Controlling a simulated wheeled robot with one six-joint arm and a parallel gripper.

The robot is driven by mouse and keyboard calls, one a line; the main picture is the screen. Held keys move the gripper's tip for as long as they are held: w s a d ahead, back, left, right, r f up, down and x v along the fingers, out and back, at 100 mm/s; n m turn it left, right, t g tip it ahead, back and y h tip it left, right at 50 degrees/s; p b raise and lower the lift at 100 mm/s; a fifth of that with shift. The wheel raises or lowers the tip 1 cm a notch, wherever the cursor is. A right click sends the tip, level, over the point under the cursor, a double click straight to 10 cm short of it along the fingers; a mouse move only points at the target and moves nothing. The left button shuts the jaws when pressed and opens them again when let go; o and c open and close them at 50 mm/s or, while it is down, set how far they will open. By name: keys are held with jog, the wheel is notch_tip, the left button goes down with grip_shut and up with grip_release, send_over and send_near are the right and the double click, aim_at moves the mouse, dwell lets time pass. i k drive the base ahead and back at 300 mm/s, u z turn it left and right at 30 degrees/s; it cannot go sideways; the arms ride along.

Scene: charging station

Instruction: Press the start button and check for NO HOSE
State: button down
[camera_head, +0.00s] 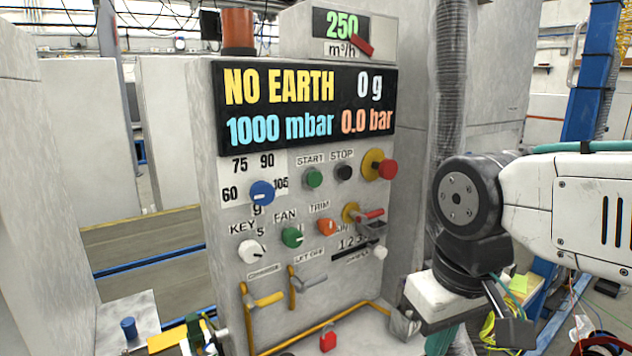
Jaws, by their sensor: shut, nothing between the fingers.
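The green START button (314,178) is on the front of the grey control panel (215,200), under its START label. The black STOP button (344,172) is just to its right. The display (305,108) above reads NO EARTH in yellow, 0 g, 1000 mbar and 0.0 bar; it does not read NO HOSE. My gripper (404,323) is low at the panel's right side, below and to the right of the START button and well apart from it. It is shut and empty; its fingertips show only small.
A red mushroom button (387,169) on yellow sits right of STOP. Blue (262,193), white, green and orange knobs and a red-handled switch (368,215) stick out around and below. Yellow levers (262,299) and a red padlock (327,340) are lower. A ribbed hose (448,70) runs behind.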

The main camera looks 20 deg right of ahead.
aim_at(314, 179)
jog(key=k, duration=1)
jog(key=z, duration=1.35)
jog(key=i, duration=1.15)
jog(key=u, duration=1.85)
